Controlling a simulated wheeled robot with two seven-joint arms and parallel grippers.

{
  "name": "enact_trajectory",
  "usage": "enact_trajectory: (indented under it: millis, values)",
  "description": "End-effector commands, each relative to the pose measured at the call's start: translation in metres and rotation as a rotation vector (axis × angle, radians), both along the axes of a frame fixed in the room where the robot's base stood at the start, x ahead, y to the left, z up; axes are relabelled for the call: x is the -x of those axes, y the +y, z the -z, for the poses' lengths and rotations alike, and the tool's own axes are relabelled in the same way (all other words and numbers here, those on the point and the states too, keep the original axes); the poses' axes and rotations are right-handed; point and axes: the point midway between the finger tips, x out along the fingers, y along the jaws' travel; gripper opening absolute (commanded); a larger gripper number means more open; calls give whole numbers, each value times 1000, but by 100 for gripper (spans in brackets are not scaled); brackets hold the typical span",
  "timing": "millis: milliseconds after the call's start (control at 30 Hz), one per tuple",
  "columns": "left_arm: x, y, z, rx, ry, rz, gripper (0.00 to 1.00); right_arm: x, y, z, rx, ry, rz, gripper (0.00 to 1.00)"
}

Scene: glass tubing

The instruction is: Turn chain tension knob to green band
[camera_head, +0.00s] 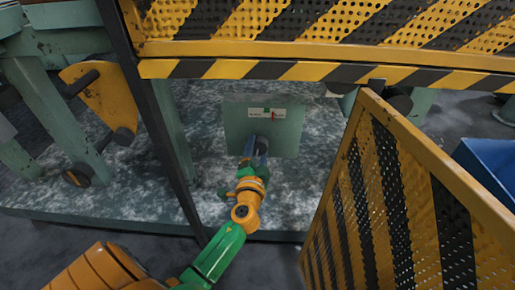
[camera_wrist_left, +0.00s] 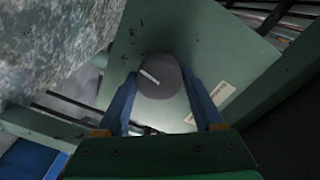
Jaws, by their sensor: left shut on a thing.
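The chain tension knob (camera_wrist_left: 158,84) is a dark grey round knob with a white line mark on its face, on a green panel (camera_head: 291,136). My left gripper (camera_wrist_left: 160,76) has its blue fingers on both sides of the knob and is shut on it. In the head view my left gripper (camera_head: 256,150) reaches the panel from below and mostly hides the knob. A pale scale label (camera_head: 257,112) sits above it, with a green patch near its middle and a red pointer to the right of that patch. My right gripper is out of view.
A yellow-black perforated guard (camera_head: 320,20) spans the top of the head view. A similar open guard panel (camera_head: 400,190) stands close on the right of my arm, and a dark post (camera_head: 165,130) on its left. A blue bin (camera_head: 488,165) is at far right.

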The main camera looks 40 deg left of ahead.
Motion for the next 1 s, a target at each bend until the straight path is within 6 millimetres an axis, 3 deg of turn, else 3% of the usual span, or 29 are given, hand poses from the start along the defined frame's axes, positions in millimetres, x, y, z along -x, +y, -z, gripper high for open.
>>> enact_trajectory:
  millis: [600, 1000]
  values:
    - [0, -1, -3, -479, 294, 0, 13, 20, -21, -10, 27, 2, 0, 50]
    - [0, -1, -1, -666, 411, 1, 13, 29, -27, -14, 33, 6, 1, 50]
